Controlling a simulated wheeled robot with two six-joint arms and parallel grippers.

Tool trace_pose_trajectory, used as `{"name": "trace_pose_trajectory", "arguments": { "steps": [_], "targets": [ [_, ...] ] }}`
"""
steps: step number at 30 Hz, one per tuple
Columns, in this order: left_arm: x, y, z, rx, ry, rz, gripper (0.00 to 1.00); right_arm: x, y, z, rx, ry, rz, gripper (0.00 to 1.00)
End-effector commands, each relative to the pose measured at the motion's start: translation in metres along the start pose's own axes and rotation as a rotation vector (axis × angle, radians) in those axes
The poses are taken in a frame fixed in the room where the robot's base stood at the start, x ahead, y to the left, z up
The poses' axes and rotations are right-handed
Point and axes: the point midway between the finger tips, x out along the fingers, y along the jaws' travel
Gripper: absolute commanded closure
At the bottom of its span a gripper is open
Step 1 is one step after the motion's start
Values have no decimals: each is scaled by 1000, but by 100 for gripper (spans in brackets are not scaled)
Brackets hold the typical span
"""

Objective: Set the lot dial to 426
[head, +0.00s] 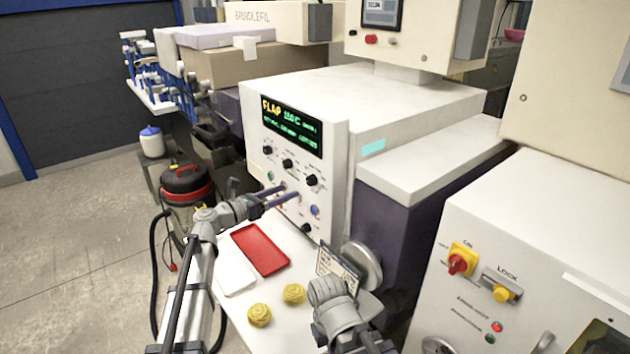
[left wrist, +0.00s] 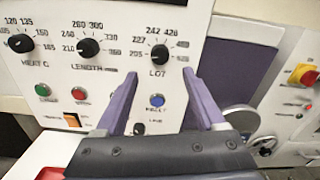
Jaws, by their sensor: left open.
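The lot dial is a round black knob marked LOT (left wrist: 159,52) on the white panel in the left wrist view, with numbers including 242 and 426 around it. Its pointer setting is too small to read. In the head view it is the rightmost knob (head: 311,180) of the row. My left gripper (head: 291,193) is open in front of the panel. In the left wrist view its purple fingers (left wrist: 160,84) are spread below the dial, apart from it, with nothing between them. My right wrist shows at the lower middle of the head view; its fingers are not clear.
The length dial (left wrist: 89,47) and heat dial (left wrist: 20,43) sit left of the lot dial. A blue reset button (left wrist: 157,100) and small line knob (left wrist: 138,129) lie below. A red tray (head: 260,249), yellow rolls (head: 293,293) and a printed card (head: 338,268) are on the white shelf.

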Motion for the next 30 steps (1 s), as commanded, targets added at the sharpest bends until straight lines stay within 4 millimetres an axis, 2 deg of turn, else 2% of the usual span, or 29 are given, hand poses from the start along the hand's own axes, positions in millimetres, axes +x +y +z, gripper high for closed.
{"name": "trace_pose_trajectory", "arguments": {
  "steps": [4,7,15,21,30],
  "targets": [
    [1,0,0,-1,-1,1,28,0,0,0,0,0,0,100],
    [8,1,0,-1,-1,-1,28,0,0,0,0,0,0,100],
    [49,1,0,0,0,-2,28,0,0,0,0,0,0,100],
    [71,1,0,0,0,-1,28,0,0,0,0,0,0,100],
    [78,0,0,0,0,1,28,0,0,0,0,0,0,100]
  ]
}}
